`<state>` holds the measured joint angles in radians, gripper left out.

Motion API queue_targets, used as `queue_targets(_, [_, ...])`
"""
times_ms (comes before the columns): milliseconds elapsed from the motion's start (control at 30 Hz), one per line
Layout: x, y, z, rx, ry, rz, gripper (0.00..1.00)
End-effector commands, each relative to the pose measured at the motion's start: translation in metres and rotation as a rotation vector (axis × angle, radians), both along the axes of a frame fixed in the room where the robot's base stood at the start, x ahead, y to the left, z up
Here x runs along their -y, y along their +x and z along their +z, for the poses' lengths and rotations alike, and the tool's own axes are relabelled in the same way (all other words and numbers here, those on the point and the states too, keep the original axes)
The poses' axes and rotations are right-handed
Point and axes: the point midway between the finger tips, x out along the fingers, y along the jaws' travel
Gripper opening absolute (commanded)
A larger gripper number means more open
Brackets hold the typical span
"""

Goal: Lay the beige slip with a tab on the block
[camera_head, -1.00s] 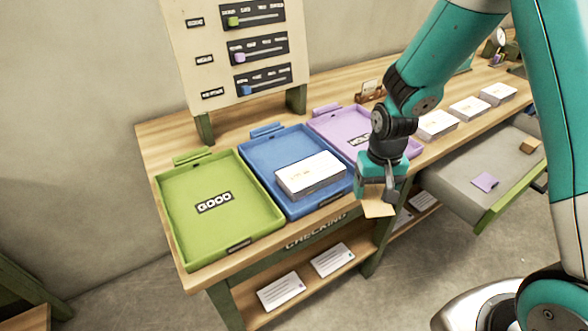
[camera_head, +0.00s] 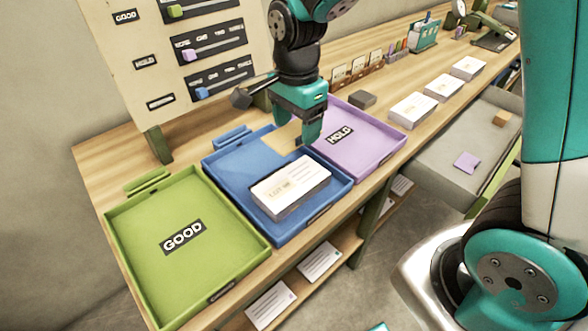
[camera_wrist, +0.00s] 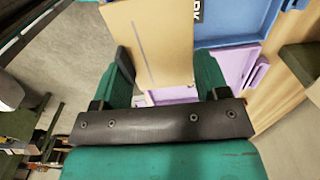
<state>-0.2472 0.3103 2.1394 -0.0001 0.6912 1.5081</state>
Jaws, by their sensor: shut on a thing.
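My gripper (camera_head: 300,125) is over the boundary between the blue tray (camera_head: 222,163) and the purple tray. It is shut on a beige slip (camera_head: 281,138), which sticks out to the left, above the back part of the blue tray. The wrist view shows the slip (camera_wrist: 155,40) between the two teal fingers, with a thin line along it. No separate tab on it can be made out. A white paper block (camera_head: 291,184) with print on top lies in the front of the blue tray, nearer the front edge than my gripper. The slip is apart from this block.
A green tray (camera_head: 150,240) marked GOOD is at left, and a purple tray (camera_head: 372,142) marked HOLD at right. A small dark block (camera_head: 362,98) stands behind it. Several white stacks line the right bench. A sign board (camera_head: 130,70) stands behind. An open drawer holds a purple slip (camera_head: 467,162).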

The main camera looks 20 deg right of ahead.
Motion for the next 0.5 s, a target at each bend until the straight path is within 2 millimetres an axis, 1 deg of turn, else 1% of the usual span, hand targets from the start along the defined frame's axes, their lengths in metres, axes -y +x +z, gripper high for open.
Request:
queue_targets(33, [0.001,-0.001,-0.016,-0.008,-0.002,-0.001,0.46])
queue_targets(100, [0.001,-0.001,-0.036,-0.008,-0.002,-0.001,0.46])
queue_targets(200, [0.001,-0.001,-0.059,-0.005,-0.002,0.0,0.46])
queue_targets(300, [0.0,-0.001,-0.076,-0.004,-0.001,0.002,0.46])
queue_targets(467, [-0.001,0.0,-0.088,-0.001,0.0,0.003,0.46])
queue_targets(500, [-0.001,0.0,-0.094,-0.002,-0.001,0.004,0.46])
